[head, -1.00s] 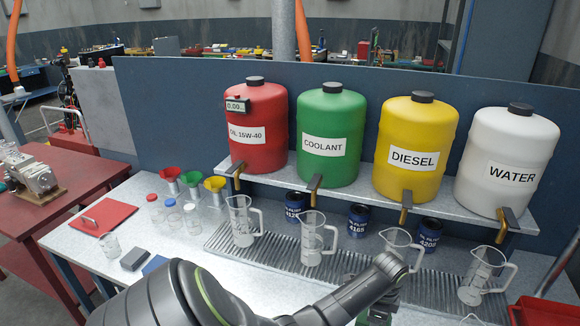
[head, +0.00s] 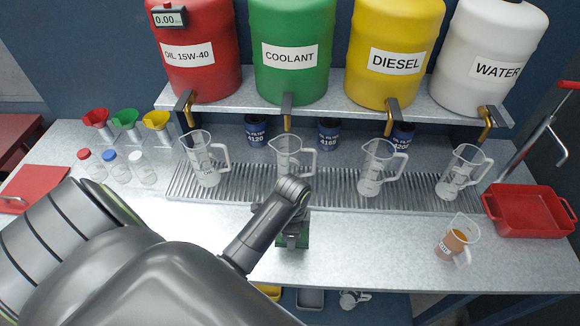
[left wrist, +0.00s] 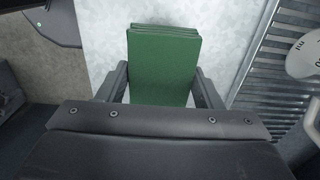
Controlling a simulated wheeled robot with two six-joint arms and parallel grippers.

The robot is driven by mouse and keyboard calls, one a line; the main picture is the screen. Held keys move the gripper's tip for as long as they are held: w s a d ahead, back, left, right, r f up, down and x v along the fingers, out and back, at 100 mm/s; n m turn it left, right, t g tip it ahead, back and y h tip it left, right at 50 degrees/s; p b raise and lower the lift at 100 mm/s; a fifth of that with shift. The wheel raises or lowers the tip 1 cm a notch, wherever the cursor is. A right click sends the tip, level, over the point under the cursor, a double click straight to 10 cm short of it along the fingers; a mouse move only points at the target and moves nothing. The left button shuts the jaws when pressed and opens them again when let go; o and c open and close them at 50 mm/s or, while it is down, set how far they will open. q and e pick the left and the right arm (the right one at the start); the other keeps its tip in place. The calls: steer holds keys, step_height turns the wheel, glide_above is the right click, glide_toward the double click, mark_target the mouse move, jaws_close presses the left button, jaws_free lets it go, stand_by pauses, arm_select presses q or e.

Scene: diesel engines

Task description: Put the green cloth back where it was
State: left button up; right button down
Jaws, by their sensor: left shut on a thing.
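The green cloth (left wrist: 163,68) is a folded, layered block between the two fingers of my left gripper in the left wrist view. My left gripper (left wrist: 160,88) is shut on it, with a finger at each side. In the head view my left gripper (head: 292,236) points down over the front part of the metal bench, and a bit of green cloth (head: 303,240) shows beneath it. My wrist hides most of the cloth there, and I cannot tell whether it touches the bench. My right gripper is not in view.
A grooved drip tray (head: 335,192) with several clear jugs runs behind the gripper. A jug of brown liquid (head: 455,243) and a red tray (head: 530,212) are at the right. Capped bottles (head: 115,165) stand at the left. The bench (head: 370,250) between gripper and brown jug is clear.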

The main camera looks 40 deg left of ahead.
arm_select(q)
step_height(320, 180, down, 4)
steer(key=shift+a+f+p, duration=0.15)
steer(key=shift+p, duration=0.25)
steer(key=shift+f, duration=0.3)
steer(key=o, duration=0.9)
steer(key=shift+f, duration=0.1)
steer(key=shift+o, duration=0.2)
step_height(320, 180, up, 11)
steer(key=shift+r+b, duration=0.2)
steer(key=shift+b, duration=0.45)
steer(key=shift+r, duration=0.45)
